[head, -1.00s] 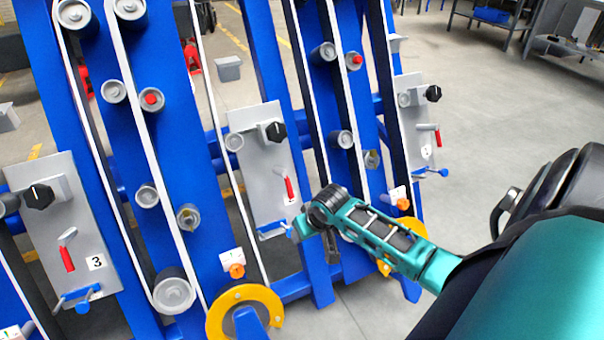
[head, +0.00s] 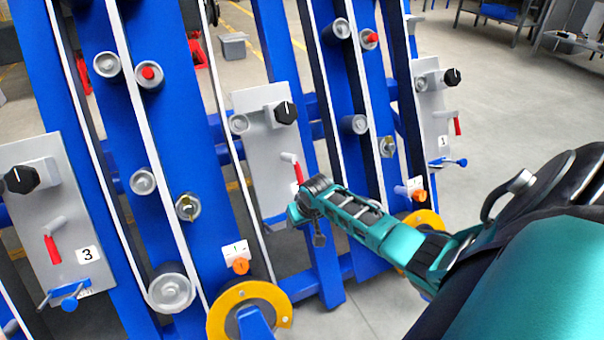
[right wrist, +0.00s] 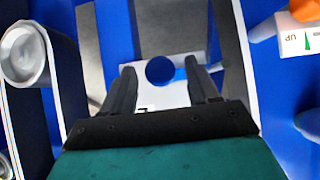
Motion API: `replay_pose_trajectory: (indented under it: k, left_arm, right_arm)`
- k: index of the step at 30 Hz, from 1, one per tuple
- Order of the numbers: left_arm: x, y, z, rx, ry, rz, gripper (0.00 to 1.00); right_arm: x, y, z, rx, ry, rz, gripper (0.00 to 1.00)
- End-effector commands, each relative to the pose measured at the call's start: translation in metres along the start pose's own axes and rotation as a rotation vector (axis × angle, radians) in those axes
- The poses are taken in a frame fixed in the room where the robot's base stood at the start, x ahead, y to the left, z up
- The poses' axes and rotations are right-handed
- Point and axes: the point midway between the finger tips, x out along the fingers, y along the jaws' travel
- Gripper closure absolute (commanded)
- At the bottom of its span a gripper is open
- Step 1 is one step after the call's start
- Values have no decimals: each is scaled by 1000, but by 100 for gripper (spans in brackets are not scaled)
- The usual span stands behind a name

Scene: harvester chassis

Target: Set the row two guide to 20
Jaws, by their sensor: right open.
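The middle grey guide panel (head: 262,165) stands between the panel marked 3 and the panel marked 1. Its own number is hidden behind my right arm in the head view. It carries a black knob (head: 285,112) at the top and a red-handled lever (head: 298,172) lower down. My right gripper (head: 303,222) is at the panel's lower edge. In the right wrist view, a round blue knob (right wrist: 160,70) lies between the open fingers, in front of the panel's pale lower edge (right wrist: 152,92). I cannot tell whether the fingers touch it. No scale reading is legible. My left gripper is out of view.
The panel marked 3 (head: 50,215) is at the left and the panel marked 1 (head: 435,120) at the right. Blue frame posts, belts and rollers (head: 172,287) surround the middle panel. A yellow wheel (head: 228,310) is below it. Open floor (head: 500,120) lies to the right.

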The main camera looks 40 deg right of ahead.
Motion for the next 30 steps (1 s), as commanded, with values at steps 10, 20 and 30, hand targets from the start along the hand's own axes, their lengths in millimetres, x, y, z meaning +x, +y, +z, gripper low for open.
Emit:
replay_pose_trajectory:
  k: [10,20,30]
  left_arm:
    - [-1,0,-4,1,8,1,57]
    - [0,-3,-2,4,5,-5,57]
    - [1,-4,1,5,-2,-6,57]
  right_arm:
    - [2,0,0,-1,0,-1,43]
    - [2,0,0,-1,0,-1,75]
    - [2,0,0,0,0,-1,100]
